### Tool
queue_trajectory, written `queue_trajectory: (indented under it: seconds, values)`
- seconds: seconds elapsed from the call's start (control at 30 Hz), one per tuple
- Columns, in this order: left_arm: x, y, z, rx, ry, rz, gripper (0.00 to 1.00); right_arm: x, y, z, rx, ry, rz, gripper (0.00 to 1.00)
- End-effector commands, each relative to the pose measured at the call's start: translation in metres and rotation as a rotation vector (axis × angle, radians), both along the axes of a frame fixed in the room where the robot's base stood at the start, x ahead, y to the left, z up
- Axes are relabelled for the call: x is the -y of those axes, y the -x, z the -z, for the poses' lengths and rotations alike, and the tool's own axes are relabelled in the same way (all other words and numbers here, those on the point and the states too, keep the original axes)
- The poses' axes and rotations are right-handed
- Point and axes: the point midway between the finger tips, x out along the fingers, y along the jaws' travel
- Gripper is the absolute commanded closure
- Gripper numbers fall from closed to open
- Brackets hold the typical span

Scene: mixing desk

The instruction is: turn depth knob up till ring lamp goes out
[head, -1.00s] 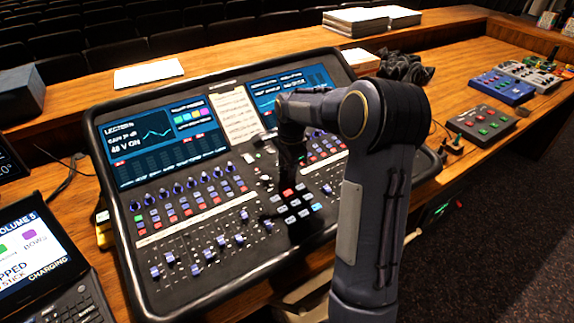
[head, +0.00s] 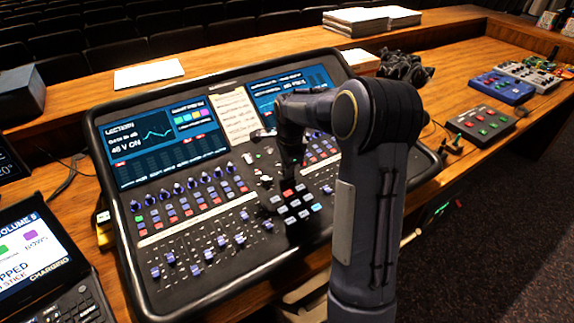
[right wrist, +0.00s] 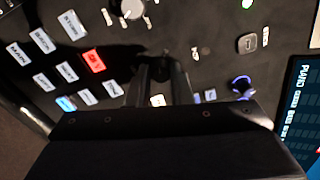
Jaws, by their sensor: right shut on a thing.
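The mixing desk (head: 222,282) lies tilted on the wooden counter, its two screens lit. My right gripper (right wrist: 160,72) points down at the panel. It is shut on a small dark knob, mostly hidden between the fingers in the right wrist view; its label cannot be read. I see no lit ring around it. In the head view my right gripper (head: 287,178) is dark and small above the button block, and my arm covers what is beside it. A blue-ringed knob (right wrist: 243,85) and a white round knob (right wrist: 132,8) stand apart from the fingers. My left gripper is not in view.
A red button (right wrist: 93,61) sits among several white buttons near the fingers. A lit green button (right wrist: 247,16) is on the panel. A paper sheet (head: 235,115) lies between the screens. Pedal boxes (head: 482,124) stand on the right counter, a tablet (head: 30,245) at the left.

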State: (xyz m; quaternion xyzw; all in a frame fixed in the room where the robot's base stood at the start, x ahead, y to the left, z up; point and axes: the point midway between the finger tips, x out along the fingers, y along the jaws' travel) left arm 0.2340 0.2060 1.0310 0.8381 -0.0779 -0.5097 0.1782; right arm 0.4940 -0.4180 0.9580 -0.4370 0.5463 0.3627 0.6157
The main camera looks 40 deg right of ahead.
Motion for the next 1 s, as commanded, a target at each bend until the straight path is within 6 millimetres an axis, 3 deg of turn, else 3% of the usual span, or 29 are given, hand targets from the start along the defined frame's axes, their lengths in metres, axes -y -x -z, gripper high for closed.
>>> queue_trajectory:
  seconds: [0.6, 1.0]
  values:
    - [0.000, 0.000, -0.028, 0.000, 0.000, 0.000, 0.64, -0.001, -0.001, -0.003, 0.007, -0.056, 0.560, 1.00]
    - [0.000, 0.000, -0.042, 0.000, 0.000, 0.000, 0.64, -0.001, -0.001, -0.002, 0.010, -0.081, 0.794, 1.00]
